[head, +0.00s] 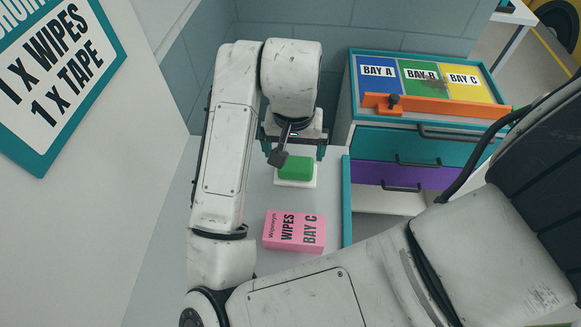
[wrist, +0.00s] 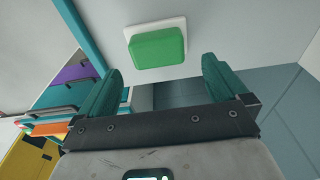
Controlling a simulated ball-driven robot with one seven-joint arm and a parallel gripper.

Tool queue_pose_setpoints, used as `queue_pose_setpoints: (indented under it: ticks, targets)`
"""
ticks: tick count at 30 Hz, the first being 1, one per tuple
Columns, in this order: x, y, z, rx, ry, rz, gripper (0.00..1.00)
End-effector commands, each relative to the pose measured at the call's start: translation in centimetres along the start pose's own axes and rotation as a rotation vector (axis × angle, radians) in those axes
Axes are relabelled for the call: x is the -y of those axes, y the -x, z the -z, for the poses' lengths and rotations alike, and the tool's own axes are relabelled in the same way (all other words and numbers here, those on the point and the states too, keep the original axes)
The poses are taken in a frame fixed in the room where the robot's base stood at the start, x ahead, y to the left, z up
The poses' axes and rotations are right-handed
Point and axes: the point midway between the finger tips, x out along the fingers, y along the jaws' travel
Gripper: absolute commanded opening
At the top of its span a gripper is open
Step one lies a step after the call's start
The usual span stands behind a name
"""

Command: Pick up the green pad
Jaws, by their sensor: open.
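The green pad (head: 295,167) sits on a white square base (head: 296,183) on the pale surface, under and just in front of my gripper in the head view. In the wrist view the green pad (wrist: 157,48) and its white base (wrist: 181,21) lie ahead of the fingertips, roughly centred between them. My gripper (head: 292,150) is open and empty, with teal fingers spread wide; both fingers show in the wrist view (wrist: 160,75). In the head view my wrist partly hides the gripper.
A pink wipes box (head: 294,231) marked BAY C lies nearer on the surface. A cabinet (head: 384,143) with teal and purple drawers stands to the right, topped by blue, green and yellow bays and an orange bar (head: 440,106). A teal-edged panel (head: 347,203) borders the surface.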

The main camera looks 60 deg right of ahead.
Motion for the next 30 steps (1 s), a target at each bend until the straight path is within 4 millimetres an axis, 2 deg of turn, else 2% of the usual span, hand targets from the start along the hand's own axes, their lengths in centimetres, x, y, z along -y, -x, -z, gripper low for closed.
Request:
queue_pose_setpoints:
  ticks: [3, 11, 19, 29, 30]
  targets:
    - [0.0, -1.6, 0.0, 0.000, 0.002, -0.001, 1.00]
    - [-0.1, -3.4, 0.1, -0.002, 0.001, -0.001, 1.00]
    - [-0.3, -7.1, 0.2, -0.002, 0.001, 0.000, 1.00]
    - [-0.3, -7.8, 0.3, -0.003, 0.000, 0.001, 1.00]
    - [-0.3, -7.8, 0.3, -0.003, 0.000, 0.001, 0.96]
